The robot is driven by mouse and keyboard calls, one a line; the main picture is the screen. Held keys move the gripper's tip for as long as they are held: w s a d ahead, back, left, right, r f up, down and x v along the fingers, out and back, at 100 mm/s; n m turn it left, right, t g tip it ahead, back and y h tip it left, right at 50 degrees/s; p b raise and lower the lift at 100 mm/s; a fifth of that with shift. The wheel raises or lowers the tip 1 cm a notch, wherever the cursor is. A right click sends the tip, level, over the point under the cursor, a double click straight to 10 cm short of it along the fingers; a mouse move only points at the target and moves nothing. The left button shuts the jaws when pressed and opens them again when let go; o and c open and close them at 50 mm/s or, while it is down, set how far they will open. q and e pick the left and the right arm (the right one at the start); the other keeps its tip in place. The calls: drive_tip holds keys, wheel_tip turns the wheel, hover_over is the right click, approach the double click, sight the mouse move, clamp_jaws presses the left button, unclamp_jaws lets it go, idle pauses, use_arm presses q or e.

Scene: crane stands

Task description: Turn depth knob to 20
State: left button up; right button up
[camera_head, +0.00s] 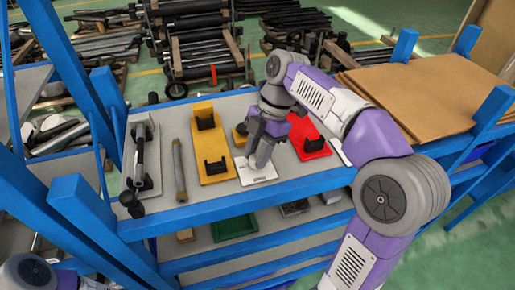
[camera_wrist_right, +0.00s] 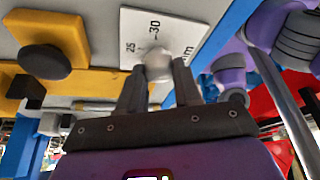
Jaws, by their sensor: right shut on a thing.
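The depth knob (camera_wrist_right: 158,65) is a small pale round knob in the right wrist view. It sits on a white dial plate (camera_wrist_right: 136,22) with black marks; "25", "30" and part of "mm" can be read, and the rest is hidden or cut off. My right gripper (camera_wrist_right: 157,72) is shut on the knob, one dark finger on each side. In the head view my right gripper (camera_head: 257,160) points down over the white plate (camera_head: 262,179) and hides the knob. The knob's exact pointing is not clear. My left gripper is not in view.
A yellow fixture (camera_head: 216,170) with black parts stands left of the plate, and a red one (camera_head: 308,140) stands right. A brown rod (camera_head: 179,170) and a grey stand (camera_head: 152,170) are farther left. A blue frame (camera_head: 230,207) edges the shelf. Brown boards (camera_head: 430,80) lie at the right.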

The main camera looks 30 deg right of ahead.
drive_tip(key=shift+w+n+g+h+p, duration=0.15)
drive_tip(key=shift+n+g+p, duration=0.25)
drive_tip(key=shift+n, duration=0.6)
drive_tip(key=shift+n+g+h+p, duration=0.25)
drive_tip(key=shift+n+g+p, duration=0.1)
drive_tip(key=shift+n, duration=0.65)
drive_tip(key=o, duration=1)
drive_tip(key=shift+o, duration=0.2)
drive_tip(key=shift+r, duration=0.1)
drive_tip(key=v, duration=0.7)
drive_tip(key=shift+r+p, duration=0.15)
drive_tip(key=shift+p, duration=0.3)
